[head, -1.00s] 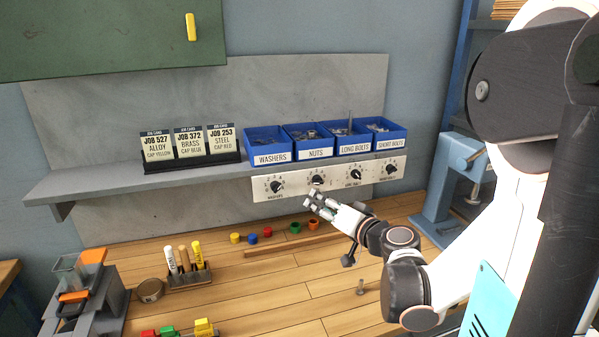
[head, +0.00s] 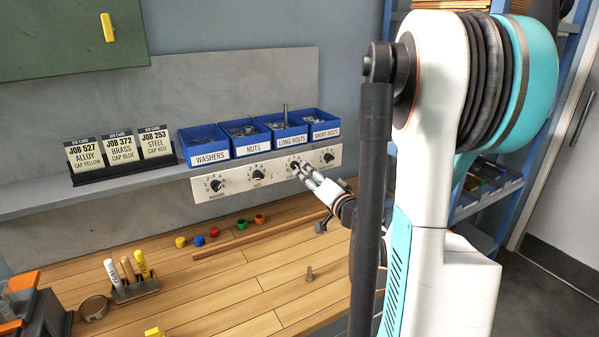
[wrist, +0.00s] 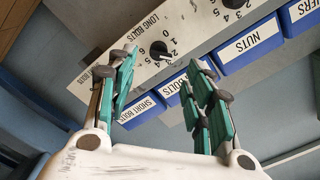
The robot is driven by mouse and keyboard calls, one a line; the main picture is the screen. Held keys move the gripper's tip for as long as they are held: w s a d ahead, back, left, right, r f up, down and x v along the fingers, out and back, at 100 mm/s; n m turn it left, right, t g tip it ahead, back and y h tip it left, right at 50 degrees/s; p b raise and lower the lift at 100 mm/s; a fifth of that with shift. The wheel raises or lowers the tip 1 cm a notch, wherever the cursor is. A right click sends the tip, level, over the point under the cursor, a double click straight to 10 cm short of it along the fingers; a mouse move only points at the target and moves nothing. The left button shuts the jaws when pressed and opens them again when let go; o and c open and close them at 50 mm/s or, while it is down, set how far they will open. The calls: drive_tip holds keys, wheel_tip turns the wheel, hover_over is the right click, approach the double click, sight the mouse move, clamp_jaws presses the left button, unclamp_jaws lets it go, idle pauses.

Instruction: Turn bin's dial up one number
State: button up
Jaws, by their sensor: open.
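A pale panel (head: 236,180) with a row of black dials runs under the blue bins. My gripper (head: 306,172) is open and empty in front of the long bolts dial (head: 294,165), partly covering it in the head view. In the wrist view the panel appears upside down, and this dial (wrist: 158,49) shows between and beyond the spread fingers of my gripper (wrist: 162,64). I see no contact with it. Its pointer setting is too small to read surely. The washers dial (head: 217,185), nuts dial (head: 257,174) and short bolts dial (head: 328,157) are clear of the fingers.
Blue bins labelled washers (head: 208,157), nuts (head: 251,147), long bolts (head: 291,140) and short bolts (head: 325,133) stand on the shelf above. Job cards (head: 120,150) stand to the left.

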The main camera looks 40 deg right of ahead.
sight(296, 166)
drive_tip(key=x, duration=0.6)
drive_tip(key=shift+b, duration=0.45)
drive_tip(key=shift+w, duration=0.15)
drive_tip(key=c, duration=1.1)
